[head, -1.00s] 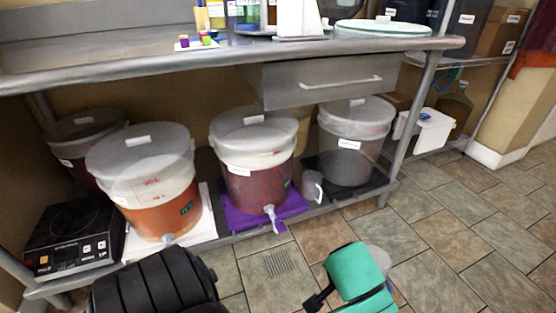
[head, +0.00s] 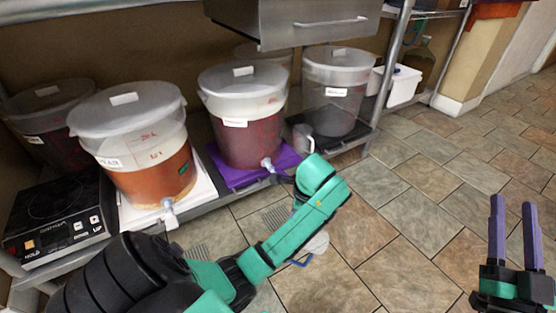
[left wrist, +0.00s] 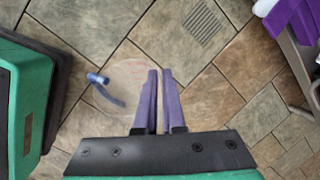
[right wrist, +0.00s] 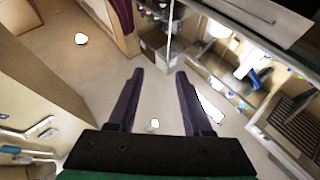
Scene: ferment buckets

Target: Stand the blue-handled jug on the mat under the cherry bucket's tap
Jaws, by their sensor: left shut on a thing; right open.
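The clear blue-handled jug (head: 318,243) shows in the head view beside my left forearm, which partly covers it. In the left wrist view its round clear body (left wrist: 127,76) and blue handle (left wrist: 107,92) are seen from above. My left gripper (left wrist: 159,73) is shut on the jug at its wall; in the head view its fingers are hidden. A dark red bucket (head: 245,125), probably cherry though its label is unreadable, stands on a purple mat (head: 228,176), its tap (head: 268,164) pointing forward. My right gripper (head: 512,235) is open and empty at the right, over the floor.
An orange-filled bucket (head: 140,150) stands on a white mat (head: 203,195). A third bucket (head: 338,95) stands right, with a grey mug (head: 303,137) beside it. A black hotplate (head: 55,210) is left. A steel drawer (head: 290,22) overhangs the shelf. The right floor is clear.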

